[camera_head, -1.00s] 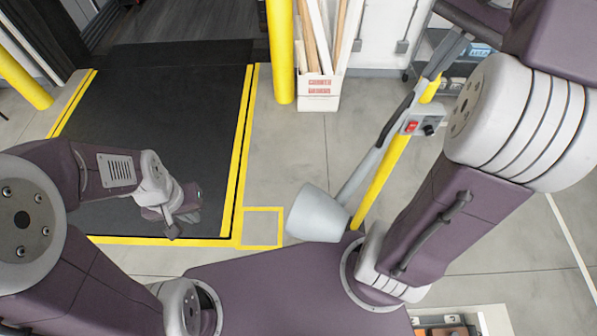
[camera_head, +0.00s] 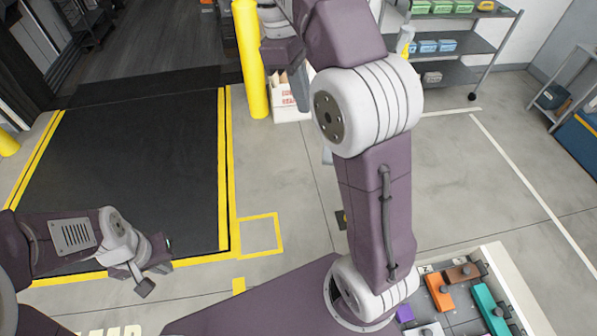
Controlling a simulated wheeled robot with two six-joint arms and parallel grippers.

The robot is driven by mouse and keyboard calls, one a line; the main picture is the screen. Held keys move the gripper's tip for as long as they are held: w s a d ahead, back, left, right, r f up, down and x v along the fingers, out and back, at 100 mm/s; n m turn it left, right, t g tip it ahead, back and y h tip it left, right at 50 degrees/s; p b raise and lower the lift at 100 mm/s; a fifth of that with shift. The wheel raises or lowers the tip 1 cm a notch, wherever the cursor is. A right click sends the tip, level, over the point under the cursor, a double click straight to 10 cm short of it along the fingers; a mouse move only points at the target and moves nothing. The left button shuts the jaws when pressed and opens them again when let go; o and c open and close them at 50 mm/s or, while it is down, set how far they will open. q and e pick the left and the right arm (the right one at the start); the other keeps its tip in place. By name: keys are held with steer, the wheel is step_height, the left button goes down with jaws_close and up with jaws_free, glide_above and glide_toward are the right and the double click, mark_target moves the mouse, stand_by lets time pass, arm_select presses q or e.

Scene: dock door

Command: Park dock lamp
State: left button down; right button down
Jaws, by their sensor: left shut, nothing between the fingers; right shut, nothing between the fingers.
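The dock lamp is mostly hidden behind my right arm. A small pale piece, probably its lamp head (camera_head: 327,156), shows at that arm's left edge, and a bit of yellow, perhaps its post (camera_head: 404,40), shows at the upper right. My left gripper (camera_head: 146,277) is shut and empty above the front edge of the black dock mat (camera_head: 150,170). My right gripper (camera_head: 284,50) is at the top centre, beside the yellow bollard, shut and empty; its fingertips are hard to make out. A yellow square outline (camera_head: 260,254) is on the floor right of the mat.
A yellow bollard (camera_head: 249,60) and a white box of boards (camera_head: 289,108) stand at the back. A shelf rack (camera_head: 455,48) is at the upper right. A tray of coloured blocks (camera_head: 520,295) is at the lower right. Open floor lies right of my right arm.

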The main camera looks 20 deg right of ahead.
steer(key=a+f+n, duration=0.1)
steer(key=a, duration=0.4)
steer(key=s+d+f+b, duration=0.3)
steer(key=d+f+b, duration=0.3)
steer(key=f+b, duration=0.2)
step_height(320, 180, down, 2)
steer(key=shift+s, duration=0.35)
steer(key=shift+w+d+n, duration=0.15)
steer(key=shift+n, duration=0.15)
